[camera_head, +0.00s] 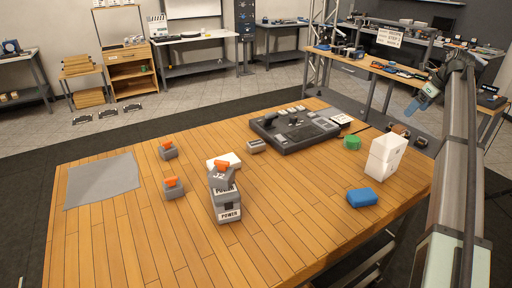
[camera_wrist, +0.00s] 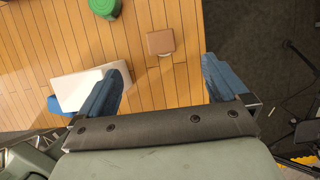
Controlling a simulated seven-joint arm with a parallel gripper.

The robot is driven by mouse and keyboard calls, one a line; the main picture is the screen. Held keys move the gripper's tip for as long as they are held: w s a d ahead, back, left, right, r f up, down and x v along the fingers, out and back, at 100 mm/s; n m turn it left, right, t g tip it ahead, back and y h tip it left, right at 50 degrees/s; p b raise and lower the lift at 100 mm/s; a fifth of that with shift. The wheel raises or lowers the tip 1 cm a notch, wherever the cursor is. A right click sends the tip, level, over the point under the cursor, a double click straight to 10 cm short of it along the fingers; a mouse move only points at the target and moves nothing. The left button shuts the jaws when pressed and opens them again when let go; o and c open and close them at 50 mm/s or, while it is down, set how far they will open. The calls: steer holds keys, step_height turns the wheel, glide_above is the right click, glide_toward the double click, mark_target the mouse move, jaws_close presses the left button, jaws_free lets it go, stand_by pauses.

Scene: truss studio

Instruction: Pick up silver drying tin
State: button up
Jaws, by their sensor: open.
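No thing clearly reads as a silver drying tin. In the wrist view a small square brownish thing (camera_wrist: 160,42) with a pale lower edge lies on the wooden table, ahead of the gap between my fingers; I cannot tell if it is the tin. A small grey, pale-topped box (camera_head: 256,146) sits by the black console in the head view. My gripper (camera_wrist: 165,88) is open and empty, with blue fingers wide apart. In the head view a blue finger of my gripper (camera_head: 424,97) shows at the right, above the table's far right edge.
A white block (camera_head: 387,158), green round thing (camera_head: 352,142) and blue block (camera_head: 362,197) stand on the right of the table (camera_head: 290,230). The black console (camera_head: 290,130) is behind; a POWER box (camera_head: 227,205) is central. The front is clear.

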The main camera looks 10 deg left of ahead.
steer(key=w+a+n, duration=0.2)
steer(key=a, duration=1.6)
steer(key=n+g+h, duration=0.3)
steer(key=n, duration=3)
glide_above(256, 142)
step_height(256, 142, down, 5)
step_height(256, 142, down, 14)
steer(key=shift+s, duration=0.15)
